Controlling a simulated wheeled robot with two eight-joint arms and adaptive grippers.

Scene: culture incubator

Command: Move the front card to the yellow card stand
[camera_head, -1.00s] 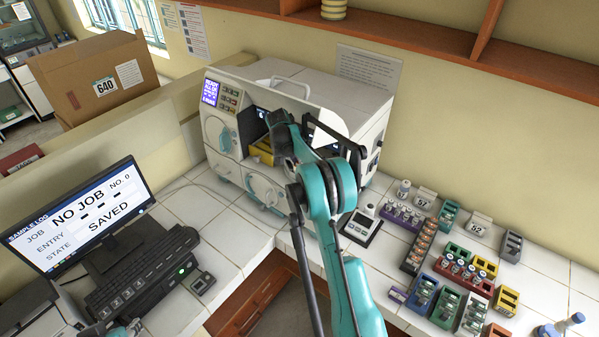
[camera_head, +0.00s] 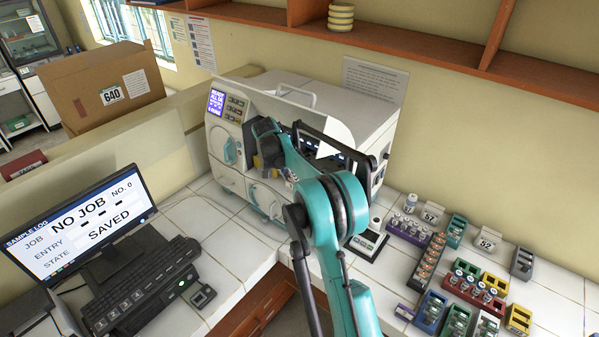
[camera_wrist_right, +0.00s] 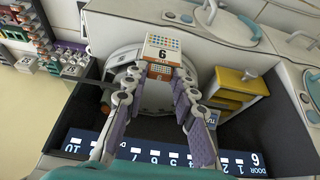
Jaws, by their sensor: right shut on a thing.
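My right gripper (camera_head: 262,140) is at the open front of the white incubator (camera_head: 345,112) in the head view. In the right wrist view the right gripper (camera_wrist_right: 161,76) has its fingertips on either side of a card (camera_wrist_right: 162,48) and is shut on it. The card is white with coloured dots, a "6" and an orange lower part. The yellow card stand (camera_wrist_right: 235,86) is to the right of the fingers in the right wrist view, apart from the held card. In the head view my arm hides most of the opening. My left gripper is not in view.
A monitor (camera_head: 83,217) and keyboard (camera_head: 145,287) stand on the left bench. Right of the incubator are a small scale-like device (camera_head: 367,243), a purple rack (camera_head: 407,232) and several coloured racks with vials. A cardboard box (camera_head: 98,87) stands behind the low wall.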

